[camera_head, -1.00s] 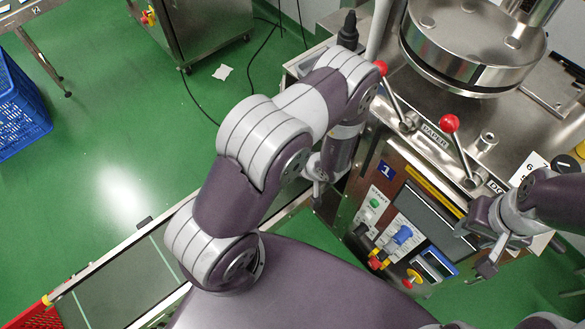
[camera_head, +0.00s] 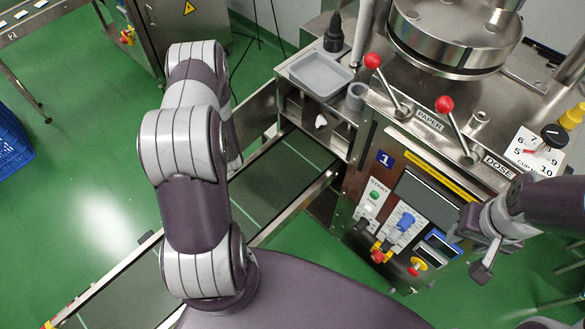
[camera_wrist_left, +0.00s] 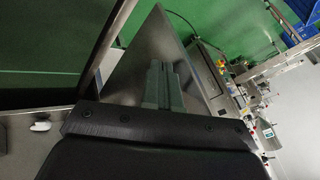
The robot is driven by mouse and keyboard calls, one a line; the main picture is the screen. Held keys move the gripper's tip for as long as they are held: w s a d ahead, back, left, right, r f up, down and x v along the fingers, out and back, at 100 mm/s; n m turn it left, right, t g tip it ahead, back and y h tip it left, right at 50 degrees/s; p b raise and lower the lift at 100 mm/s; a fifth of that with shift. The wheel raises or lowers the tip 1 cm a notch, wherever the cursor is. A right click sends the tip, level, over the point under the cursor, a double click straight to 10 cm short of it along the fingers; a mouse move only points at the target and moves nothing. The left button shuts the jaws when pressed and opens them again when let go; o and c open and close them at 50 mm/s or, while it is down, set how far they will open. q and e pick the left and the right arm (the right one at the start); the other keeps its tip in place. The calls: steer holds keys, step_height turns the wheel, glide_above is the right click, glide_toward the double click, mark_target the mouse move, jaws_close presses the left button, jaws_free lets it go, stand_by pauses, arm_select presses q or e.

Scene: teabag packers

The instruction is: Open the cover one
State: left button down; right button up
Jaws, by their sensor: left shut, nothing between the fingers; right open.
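The steel machine marked with a blue "1" label (camera_head: 385,159) stands at the right in the head view. Its control panel (camera_head: 400,215) faces me. A round steel drum (camera_head: 455,38) sits on top; I cannot tell which part is cover one. My left arm is bent at the left of the machine, and its gripper is hidden in the head view. My right gripper (camera_head: 470,255) is open and empty, in front of the panel's right side.
Two red-knobbed levers (camera_head: 372,61) stand on the machine's top, by the PAPER and DOSE labels. A grey tray (camera_head: 320,74) and a small grey cup (camera_head: 356,96) are at its left. A conveyor (camera_head: 280,185) runs diagonally behind my left arm.

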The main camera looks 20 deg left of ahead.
arm_select(q)
steer(key=shift+w+a, duration=0.25)
steer(key=shift+a, duration=0.6)
steer(key=shift+w+a, duration=0.25)
steer(key=shift+a, duration=0.6)
steer(key=shift+d+f, duration=0.1)
